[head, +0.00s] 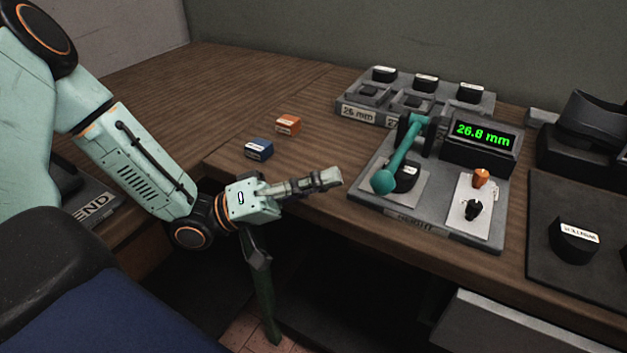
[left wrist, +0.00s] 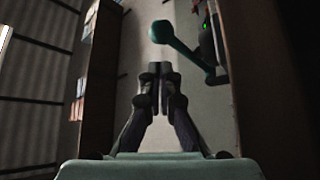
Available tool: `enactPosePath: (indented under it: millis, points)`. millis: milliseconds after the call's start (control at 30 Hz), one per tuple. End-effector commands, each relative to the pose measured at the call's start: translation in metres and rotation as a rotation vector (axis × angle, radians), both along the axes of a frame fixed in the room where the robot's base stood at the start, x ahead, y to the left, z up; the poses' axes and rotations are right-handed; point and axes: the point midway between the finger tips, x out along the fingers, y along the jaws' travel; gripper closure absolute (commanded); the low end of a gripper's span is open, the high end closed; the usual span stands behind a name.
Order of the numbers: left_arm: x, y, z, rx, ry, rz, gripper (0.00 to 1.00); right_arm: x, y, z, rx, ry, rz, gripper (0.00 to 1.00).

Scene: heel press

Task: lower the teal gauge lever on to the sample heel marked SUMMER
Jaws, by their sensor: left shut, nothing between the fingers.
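The teal gauge lever (head: 401,160) is on the grey gauge base (head: 407,222), its round knob low at the front left; it also shows in the left wrist view (left wrist: 180,42). A black sample heel (head: 409,179) with a white label sits on the gauge plate, partly behind the lever; I cannot read its label. The display (head: 482,136) reads 26.8 mm. My left gripper (head: 338,177) is shut and empty, just left of the lever knob and apart from it; its fingers also show in the left wrist view (left wrist: 158,75).
A blue block (head: 259,149) and an orange block (head: 288,124) lie on the wooden table at the left. A grey rack (head: 357,113) with several black heels stands behind the gauge. Another black heel (head: 572,241) sits on a dark mat at the right. Orange and black knobs stand on the gauge.

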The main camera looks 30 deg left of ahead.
Motion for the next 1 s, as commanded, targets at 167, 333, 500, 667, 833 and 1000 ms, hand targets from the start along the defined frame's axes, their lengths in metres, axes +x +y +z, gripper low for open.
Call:
enactPosePath:
  millis: [167, 333, 500, 667, 833, 1000]
  points:
    - [-0.0046, 0.0083, -0.0037, -0.001, -0.001, 0.003, 1.0, 0.0, 0.0, 0.0, 0.0, 0.0, 0.0, 0.6]
    - [-0.0063, 0.0103, -0.0051, 0.0, 0.0, 0.002, 1.0, 0.0, 0.0, 0.0, 0.0, 0.0, 0.0, 0.6]
    - [-0.0063, 0.0102, -0.0052, 0.0, 0.001, 0.001, 1.0, 0.0, 0.0, 0.0, 0.0, 0.0, 0.0, 0.6]
    - [-0.0063, 0.0102, -0.0052, 0.0, 0.001, 0.001, 1.0, 0.0, 0.0, 0.0, 0.0, 0.0, 0.0, 0.6]
    - [-0.0063, 0.0102, -0.0051, 0.0, 0.001, 0.001, 1.0, 0.0, 0.0, 0.0, 0.0, 0.0, 0.0, 0.6]
    - [-0.0067, 0.0101, -0.0051, -0.001, 0.0, 0.001, 1.0, 0.0, 0.0, 0.0, 0.0, 0.0, 0.0, 0.6]
